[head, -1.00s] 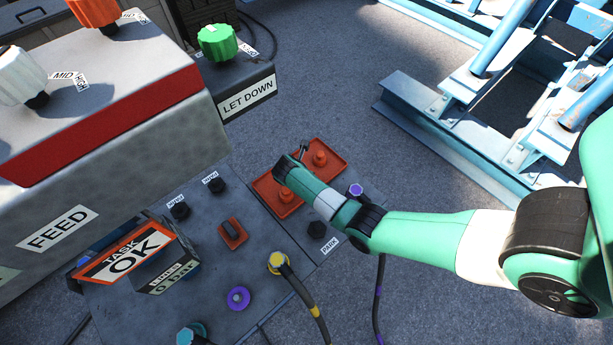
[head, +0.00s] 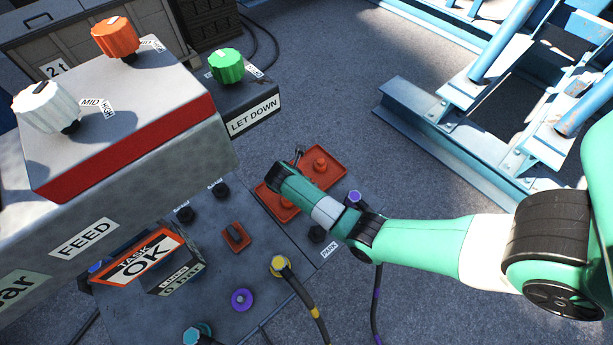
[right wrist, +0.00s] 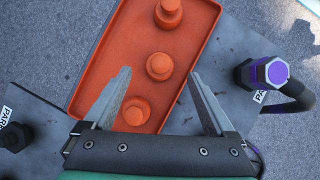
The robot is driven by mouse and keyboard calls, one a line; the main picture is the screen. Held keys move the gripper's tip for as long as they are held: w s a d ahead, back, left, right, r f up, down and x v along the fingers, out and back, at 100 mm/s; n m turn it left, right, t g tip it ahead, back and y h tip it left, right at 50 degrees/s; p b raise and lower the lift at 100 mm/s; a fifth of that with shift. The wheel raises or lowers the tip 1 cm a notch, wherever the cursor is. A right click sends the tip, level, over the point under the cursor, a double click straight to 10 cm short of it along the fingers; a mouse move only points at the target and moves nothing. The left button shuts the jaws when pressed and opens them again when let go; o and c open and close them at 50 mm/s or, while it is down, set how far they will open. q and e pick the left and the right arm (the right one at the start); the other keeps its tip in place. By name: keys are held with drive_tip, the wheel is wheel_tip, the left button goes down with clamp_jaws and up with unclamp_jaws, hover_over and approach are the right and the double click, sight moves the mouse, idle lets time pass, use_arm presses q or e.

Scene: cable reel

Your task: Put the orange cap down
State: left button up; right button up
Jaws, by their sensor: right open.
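An orange tray (head: 333,153) lies on the right part of the grey panel. Three orange caps stand upright in it in the right wrist view: a far cap (right wrist: 168,12), a middle cap (right wrist: 160,66) and a near cap (right wrist: 136,111). My right gripper (right wrist: 159,73) is open above the tray, its fingers apart, with the middle cap between the tips in the picture and the near cap closer to the palm. No cap is held. In the head view my wrist hides part of the tray and the fingers barely show. My left gripper is out of view.
A black fitting with a purple end (right wrist: 268,72) and its cable stand right of the tray; a black PARK fitting (right wrist: 15,137) is at left. Yellow (head: 279,264) and purple (head: 242,299) connectors sit on the panel. The big FEED console (head: 130,170) rises at left.

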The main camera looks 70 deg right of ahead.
use_arm(q)
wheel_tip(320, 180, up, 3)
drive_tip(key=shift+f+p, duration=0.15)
drive_tip(key=shift+p, duration=0.7)
use_arm(e)
drive_tip(key=v, duration=0.5)
drive_tip(key=shift+a+r, duration=0.15)
drive_tip(key=shift+r, duration=0.15)
